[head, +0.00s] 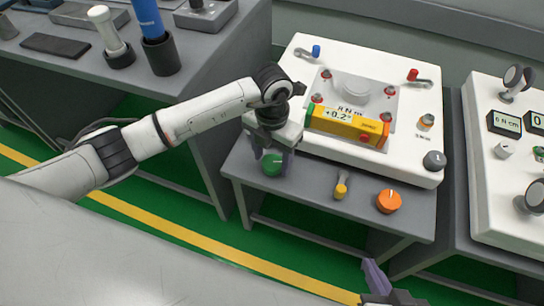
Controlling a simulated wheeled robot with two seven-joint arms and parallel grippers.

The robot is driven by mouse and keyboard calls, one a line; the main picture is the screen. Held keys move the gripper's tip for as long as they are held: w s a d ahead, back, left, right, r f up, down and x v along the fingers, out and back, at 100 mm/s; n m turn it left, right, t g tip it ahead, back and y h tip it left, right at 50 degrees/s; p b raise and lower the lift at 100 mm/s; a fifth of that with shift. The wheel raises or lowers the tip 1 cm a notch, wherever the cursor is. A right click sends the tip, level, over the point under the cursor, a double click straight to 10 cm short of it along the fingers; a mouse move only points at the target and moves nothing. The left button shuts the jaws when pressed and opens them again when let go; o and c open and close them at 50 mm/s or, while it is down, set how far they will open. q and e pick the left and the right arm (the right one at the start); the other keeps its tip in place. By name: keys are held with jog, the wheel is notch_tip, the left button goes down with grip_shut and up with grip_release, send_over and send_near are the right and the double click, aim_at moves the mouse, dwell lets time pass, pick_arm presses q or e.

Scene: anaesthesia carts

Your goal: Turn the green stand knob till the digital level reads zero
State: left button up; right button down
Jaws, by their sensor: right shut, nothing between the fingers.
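The green knob (272,164) sits at the left front of the grey table. My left gripper (271,158) is above it with its fingers apart, one on each side of the knob in the picture; I cannot tell whether they touch it. My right gripper (377,277) is shut and empty at the bottom edge, away from the table, only partly in view.
A yellow-tipped knob (341,186) and an orange knob (389,201) stand on the table to the right of the green one. The white stand (307,48) carries red and blue levers. A white panel (485,200) stands at the right. A grey bench (205,60) is at the left.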

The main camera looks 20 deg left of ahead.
pick_arm(q)
jog(key=c, duration=0.8)
